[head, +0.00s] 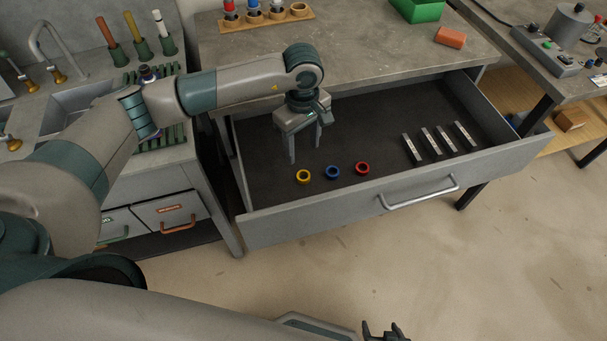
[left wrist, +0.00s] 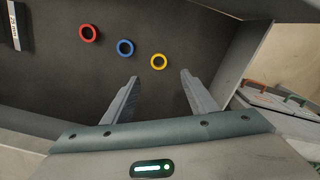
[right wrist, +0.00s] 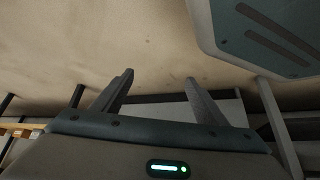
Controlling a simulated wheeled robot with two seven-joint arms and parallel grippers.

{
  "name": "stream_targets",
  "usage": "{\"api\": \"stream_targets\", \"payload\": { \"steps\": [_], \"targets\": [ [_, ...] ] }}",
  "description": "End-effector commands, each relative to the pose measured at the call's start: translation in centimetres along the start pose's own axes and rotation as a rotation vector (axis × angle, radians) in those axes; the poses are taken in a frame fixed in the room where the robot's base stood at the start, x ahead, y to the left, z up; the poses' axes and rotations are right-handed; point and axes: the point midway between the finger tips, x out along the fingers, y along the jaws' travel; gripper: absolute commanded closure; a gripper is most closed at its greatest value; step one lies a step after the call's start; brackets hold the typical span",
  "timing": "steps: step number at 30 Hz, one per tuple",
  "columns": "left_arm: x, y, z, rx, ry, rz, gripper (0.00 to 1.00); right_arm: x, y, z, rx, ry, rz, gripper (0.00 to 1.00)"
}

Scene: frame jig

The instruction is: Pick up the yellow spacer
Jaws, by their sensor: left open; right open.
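The yellow spacer (head: 303,177) is a small ring lying on the dark floor of the open drawer, leftmost in a row of rings. My left gripper (head: 305,156) is open, pointing down over the drawer, just behind the yellow spacer. In the left wrist view the yellow spacer (left wrist: 158,62) lies ahead of the open, empty fingertips (left wrist: 160,74), roughly midway between their lines. My right gripper (head: 385,332) shows at the bottom edge of the head view. In the right wrist view its fingers (right wrist: 158,84) are open and empty above the floor.
A blue ring (head: 332,172) and a red ring (head: 362,168) lie right of the yellow one. Several pale bars (head: 437,140) lie further right. The drawer's front wall (head: 400,192) stands close in front of the rings. A wooden rack (head: 266,20) stands on the worktop.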

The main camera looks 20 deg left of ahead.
Motion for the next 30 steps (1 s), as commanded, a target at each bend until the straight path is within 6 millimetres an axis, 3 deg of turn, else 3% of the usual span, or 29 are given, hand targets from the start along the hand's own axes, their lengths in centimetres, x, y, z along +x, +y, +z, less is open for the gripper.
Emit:
{"api": "stream_targets", "payload": {
  "steps": [6,12,30],
  "targets": [
    [3.8,-0.1,0.1,-0.002,-0.002,-0.003,0.47,-0.6,-0.8,-1.1,-0.002,0.056,-0.009,0.34],
    [6.2,0.0,0.1,-0.001,-0.002,0.0,0.47,-0.7,-1.2,-1.6,-0.004,0.091,-0.015,0.34],
    [7.5,0.1,0.1,-0.001,-0.003,-0.002,0.47,-1.2,-1.3,-1.9,-0.005,0.108,-0.016,0.34]
  ]
}}
